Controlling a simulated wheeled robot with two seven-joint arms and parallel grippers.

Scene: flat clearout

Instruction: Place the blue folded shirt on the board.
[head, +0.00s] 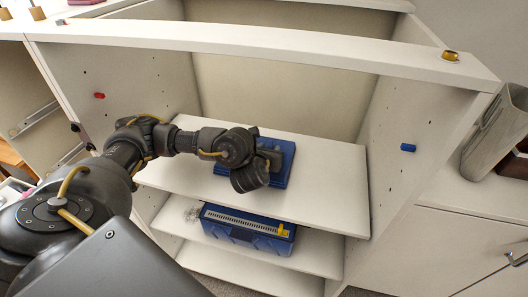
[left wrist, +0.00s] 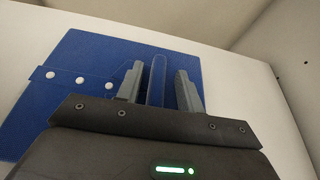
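The blue folded shirt (head: 279,158) lies flat on the upper white shelf board (head: 320,190) inside an open cabinet. In the left wrist view the shirt (left wrist: 85,85) shows a row of white buttons and a raised blue ridge (left wrist: 157,80). My left gripper (head: 266,160) is over the shirt and hides part of it in the head view. In the left wrist view its fingers (left wrist: 160,88) stand apart on either side of the ridge, with small gaps to it. My right gripper is not in view. I cannot make out any board apart from the shelves.
A blue box (head: 250,232) with a pale strip sits on the shelf below. Cabinet side walls (head: 405,130) and a front top rail (head: 270,48) bound the space around my arm. The upper shelf is clear right of the shirt. A grey container (head: 492,135) stands far right.

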